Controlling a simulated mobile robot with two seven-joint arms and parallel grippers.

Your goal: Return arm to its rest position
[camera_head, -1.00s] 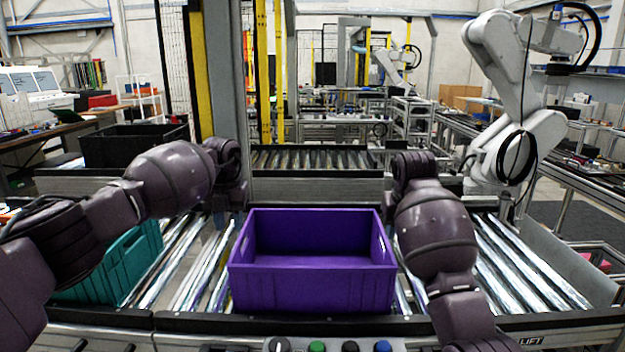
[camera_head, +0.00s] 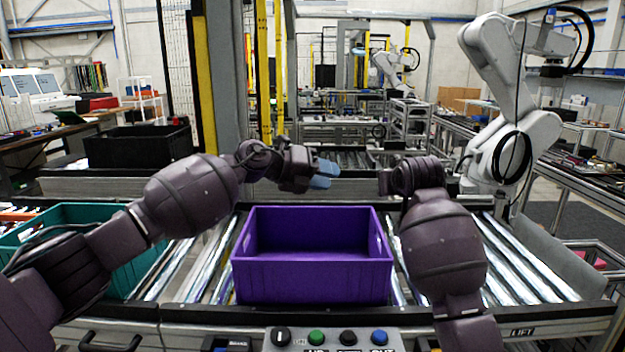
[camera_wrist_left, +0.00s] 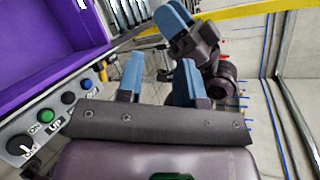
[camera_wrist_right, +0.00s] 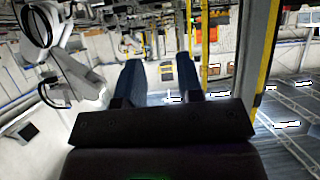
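My left gripper (camera_head: 323,174) has blue fingers and hangs above the back edge of the purple crate (camera_head: 313,276), pointing right. In the left wrist view its two fingers (camera_wrist_left: 158,80) stand apart with nothing between them. My right arm rises at the right of the crate, and its gripper is hidden in the head view. In the right wrist view the right gripper's fingers (camera_wrist_right: 159,75) are apart and empty. A blue finger of the right gripper (camera_wrist_left: 175,20) also shows in the left wrist view. The purple crate sits empty on the rollers.
A teal crate (camera_head: 137,272) stands on the rollers at the left, behind my left arm. A black crate (camera_head: 135,146) is farther back. A button panel (camera_head: 332,338) is at the front. A white robot arm (camera_head: 510,100) stands at the back right. Rollers right of my right arm are clear.

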